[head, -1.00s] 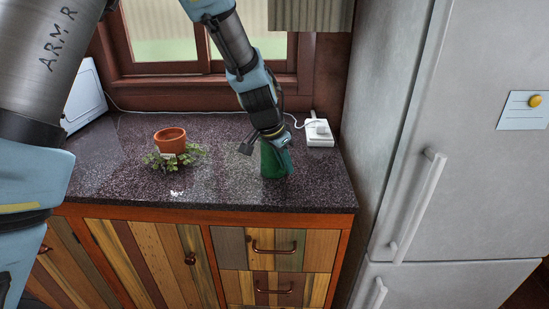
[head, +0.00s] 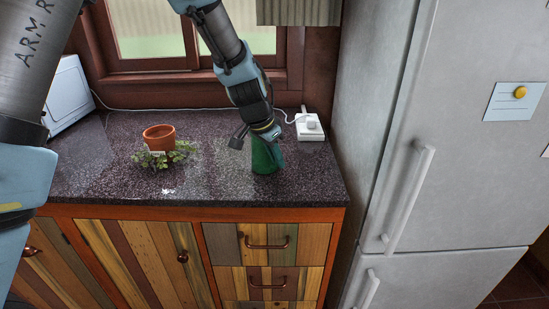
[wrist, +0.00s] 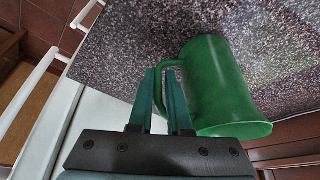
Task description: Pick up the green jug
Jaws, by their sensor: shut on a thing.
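The green jug (head: 266,158) is near the right end of the dark speckled counter (head: 220,190), and its base appears to rest on it. My gripper (head: 264,134) reaches down to the jug's top from above. In the wrist view the jug (wrist: 220,85) lies right of the fingers, its open rim towards the camera. My gripper (wrist: 168,78) is shut on the jug's handle (wrist: 167,68), which passes between the fingertips. The jug's top is partly hidden by my gripper in the head view.
A potted plant (head: 159,138) stands left of the jug. A white device with a plug and cord (head: 310,129) lies to the right behind it. A white appliance (head: 72,93) is at the back left. A tall fridge (head: 400,120) stands right of the counter.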

